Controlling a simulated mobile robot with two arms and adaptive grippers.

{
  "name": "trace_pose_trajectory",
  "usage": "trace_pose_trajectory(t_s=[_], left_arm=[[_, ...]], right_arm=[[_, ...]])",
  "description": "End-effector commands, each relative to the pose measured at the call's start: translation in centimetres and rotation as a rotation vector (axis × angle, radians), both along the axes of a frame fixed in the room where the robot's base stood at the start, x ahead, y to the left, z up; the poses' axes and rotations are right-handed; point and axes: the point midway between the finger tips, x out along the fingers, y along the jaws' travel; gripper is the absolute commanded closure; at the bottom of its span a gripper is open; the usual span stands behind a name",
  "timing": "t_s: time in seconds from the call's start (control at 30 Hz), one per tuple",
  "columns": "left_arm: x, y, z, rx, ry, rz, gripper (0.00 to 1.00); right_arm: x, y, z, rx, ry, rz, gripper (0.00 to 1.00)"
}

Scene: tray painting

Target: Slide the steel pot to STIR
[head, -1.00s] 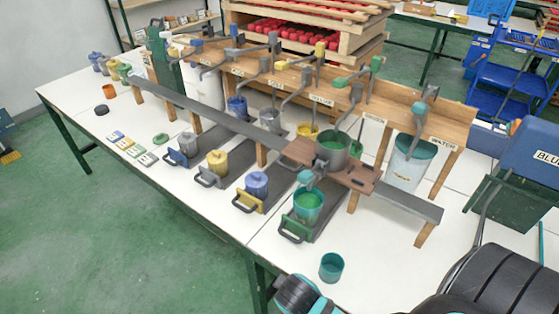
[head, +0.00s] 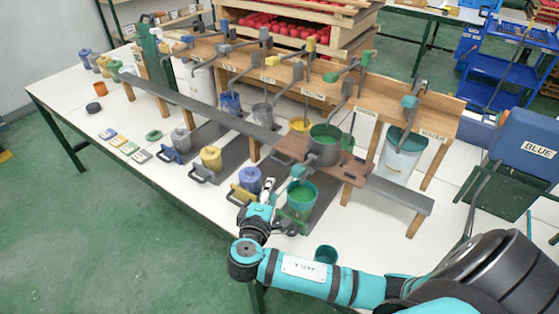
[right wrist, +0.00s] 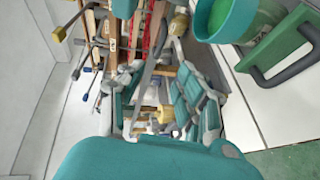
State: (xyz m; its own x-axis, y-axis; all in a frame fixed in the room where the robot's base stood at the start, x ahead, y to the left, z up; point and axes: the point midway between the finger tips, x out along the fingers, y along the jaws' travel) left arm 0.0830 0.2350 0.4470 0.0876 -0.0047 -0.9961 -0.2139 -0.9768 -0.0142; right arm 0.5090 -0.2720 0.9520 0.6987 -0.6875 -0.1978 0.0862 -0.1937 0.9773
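The steel pot (head: 325,146) is grey with green paint inside. It sits upright on a brown wooden carriage (head: 346,171) at the right part of the long grey rail (head: 200,105). My right gripper (head: 268,188) is in front of the rail, left of a teal cup of green paint (head: 301,194) and apart from the steel pot. In the right wrist view its two fingers (right wrist: 160,100) are spread with nothing held between them. The teal cup also shows there (right wrist: 226,18). My left gripper is not in view.
Levers hang from the labelled wooden shelf (head: 440,106) above the rail. Blue (head: 249,180) and yellow (head: 211,158) cups stand on handled slides in front. A loose teal cup (head: 325,254) stands near the front edge.

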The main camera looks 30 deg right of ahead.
Motion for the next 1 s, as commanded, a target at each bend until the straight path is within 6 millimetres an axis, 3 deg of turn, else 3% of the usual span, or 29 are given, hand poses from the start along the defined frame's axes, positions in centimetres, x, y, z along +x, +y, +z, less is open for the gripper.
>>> trace_pose_trajectory(t_s=[0.6, 1.0], left_arm=[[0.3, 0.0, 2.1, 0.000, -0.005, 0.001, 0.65], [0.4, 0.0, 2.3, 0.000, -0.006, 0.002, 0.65]], right_arm=[[9.0, -8.9, -2.4, 0.000, 0.001, -0.003, 0.65], [10.5, -10.4, -3.0, 0.004, 0.000, 0.000, 0.65]])
